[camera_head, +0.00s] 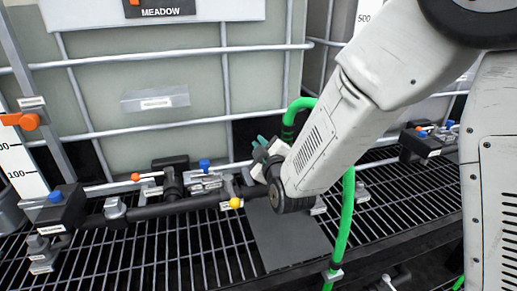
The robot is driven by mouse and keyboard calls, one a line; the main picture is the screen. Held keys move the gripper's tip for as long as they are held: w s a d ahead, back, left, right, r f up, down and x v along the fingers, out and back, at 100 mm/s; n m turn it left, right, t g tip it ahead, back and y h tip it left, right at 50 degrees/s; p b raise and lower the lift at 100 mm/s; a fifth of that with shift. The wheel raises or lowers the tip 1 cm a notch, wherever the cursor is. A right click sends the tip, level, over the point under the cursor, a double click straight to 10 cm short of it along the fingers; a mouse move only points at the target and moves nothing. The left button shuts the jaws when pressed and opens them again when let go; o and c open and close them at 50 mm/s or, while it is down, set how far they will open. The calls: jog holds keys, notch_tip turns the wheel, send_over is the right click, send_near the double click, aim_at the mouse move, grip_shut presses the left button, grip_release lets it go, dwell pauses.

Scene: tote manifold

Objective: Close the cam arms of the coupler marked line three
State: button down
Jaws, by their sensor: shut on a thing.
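My gripper (262,147) is in the middle of the view, partly hidden by my own wrist. Its teal fingertips show just past the wrist, close to the front of the tote. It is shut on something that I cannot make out. The dark manifold pipe (163,207) runs from lower left up to my wrist, carrying fittings with blue, orange and yellow handles. A green hose (346,215) arches behind my arm and comes down to its right. The coupler marked line three and its cam arms cannot be picked out; the small labels are unreadable.
A pale caged tote (150,75) marked MEADOW stands behind the pipe. Below is a black grating (190,245) with a flat dark plate (285,235) on it. A black fitting (420,143) with coloured handles is at right. An orange clamp (20,120) is at far left.

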jog(key=shift+w+d+r+m, duration=0.1)
jog(key=shift+d+r+m, duration=0.2)
jog(key=shift+m, duration=0.75)
jog(key=shift+w+d+r+m, duration=0.15)
jog(key=shift+d+m, duration=0.2)
jog(key=shift+m, duration=0.75)
jog(key=shift+w+d+r+m, duration=0.1)
jog(key=shift+d+r+m, duration=0.2)
jog(key=shift+m, duration=0.75)
jog(key=shift+d+f, duration=0.1)
jog(key=c, duration=1.5)
grip_release()
